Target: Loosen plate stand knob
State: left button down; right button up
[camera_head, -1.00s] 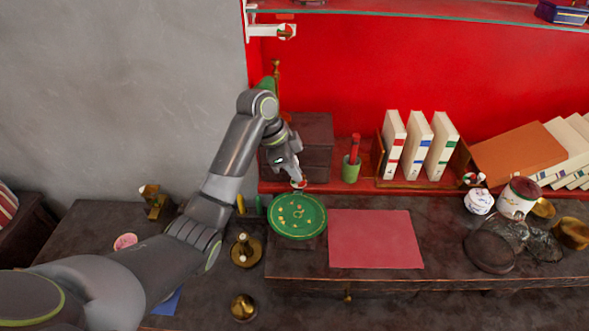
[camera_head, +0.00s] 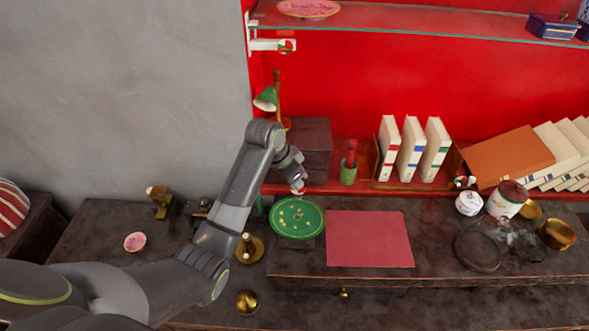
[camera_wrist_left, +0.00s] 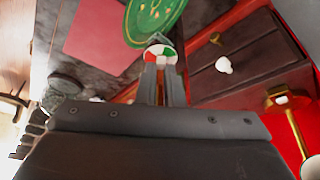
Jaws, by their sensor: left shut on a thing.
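A green plate (camera_head: 285,222) with a dotted pattern lies tilted toward me near the left end of the desk. It also shows at the top of the left wrist view (camera_wrist_left: 140,30). Just behind its back edge, my left gripper (camera_head: 298,187) is shut on a small round knob, coloured red, white and green. The knob (camera_wrist_left: 160,52) sits between the two fingertips in the left wrist view, next to the plate's edge. The stand under the plate is mostly hidden. My right gripper is in neither view.
A dark drawer box (camera_head: 312,140) stands close behind the gripper, with a green lamp (camera_head: 266,99) beside it. A green pen cup (camera_head: 348,172) and upright books (camera_head: 411,150) are to the right. A flat red mat (camera_head: 369,239) lies right of the plate.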

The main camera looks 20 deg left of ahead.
pick_arm(q)
jog(key=shift+d+r+n+t+y+p, duration=0.15)
jog(key=shift+n+t+y+p, duration=0.15)
jog(key=shift+n, duration=0.7)
jog(key=shift+n+y, duration=0.4)
jog(key=shift+n, duration=0.5)
jog(key=n, duration=0.2)
jog(key=n+y, duration=0.1)
jog(key=shift+d+n+t, duration=0.2)
jog(key=shift+n+t, duration=0.1)
jog(key=shift+n, duration=0.1)
jog(key=shift+n+y, duration=0.4)
jog(key=shift+n, duration=0.1)
jog(key=shift+d+n, duration=0.1)
jog(key=shift+n, duration=0.4)
jog(key=shift+d+n+y, duration=0.1)
jog(key=shift+n+y, duration=0.6)
jog(key=shift+n, duration=0.6)
jog(key=c, duration=1.5)
grip_release()
jog(key=shift+c, duration=0.2)
